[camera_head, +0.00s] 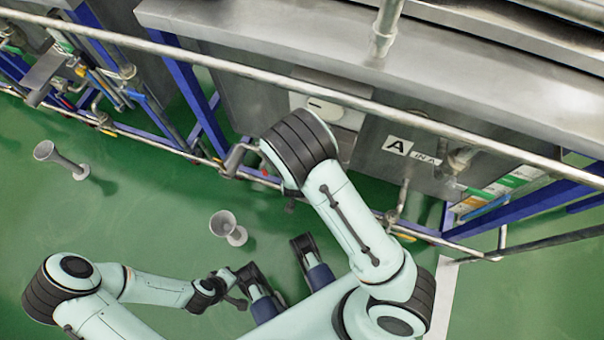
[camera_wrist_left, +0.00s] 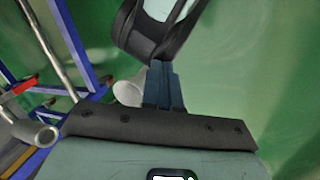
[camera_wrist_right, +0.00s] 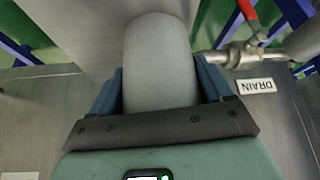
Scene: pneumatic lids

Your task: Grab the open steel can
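The grey steel can (camera_wrist_right: 160,60) stands out between the two blue fingers of my right gripper (camera_wrist_right: 160,90). The fingers appear to touch it on both sides. A grey open-ended cylinder (camera_wrist_left: 32,134), apparently the same can, shows at the left of the left wrist view. My left gripper (camera_wrist_left: 163,85) has its blue fingers together with nothing between them. In the head view it hangs low (camera_head: 240,297), away from the can.
A steel railing (camera_head: 330,95) and blue frame posts (camera_head: 205,112) run before the steel machine (camera_head: 270,30). Two grey flared stands (camera_head: 228,228) (camera_head: 60,160) are on the open green floor.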

